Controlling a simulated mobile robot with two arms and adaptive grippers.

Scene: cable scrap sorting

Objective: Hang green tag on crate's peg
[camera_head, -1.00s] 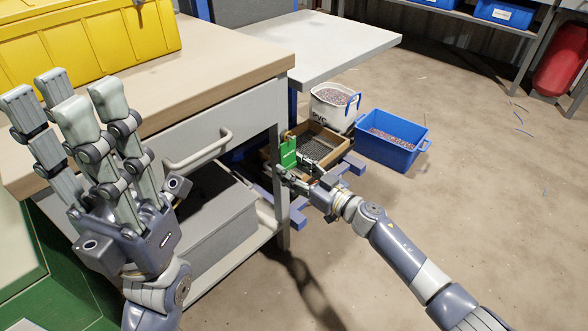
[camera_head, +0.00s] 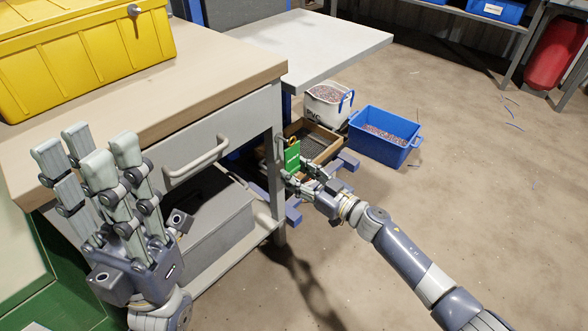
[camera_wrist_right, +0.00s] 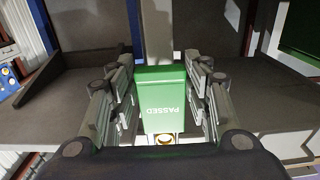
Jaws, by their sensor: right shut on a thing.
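The green tag (camera_head: 291,158) is held upright between the fingers of my right gripper (camera_head: 301,176), beside the leg of the workbench. In the right wrist view the tag (camera_wrist_right: 162,98) reads "PASSED", and a brass ring (camera_wrist_right: 165,138) shows at its lower edge. The fingers of my right gripper (camera_wrist_right: 162,95) are on both sides of it. A blue crate (camera_head: 410,150) with scrap in it stands on the floor to the right of the tag. I cannot make out a peg in either view. My left gripper (camera_head: 92,150) is open and empty, fingers spread upward in front of the workbench.
The workbench (camera_head: 215,85) has a drawer handle (camera_head: 197,160) and a yellow case (camera_head: 85,60) on top. A wooden-framed tray (camera_head: 330,150) and a white PVC bag (camera_head: 325,112) stand behind the tag. A grey table (camera_head: 320,42) overhangs nearby.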

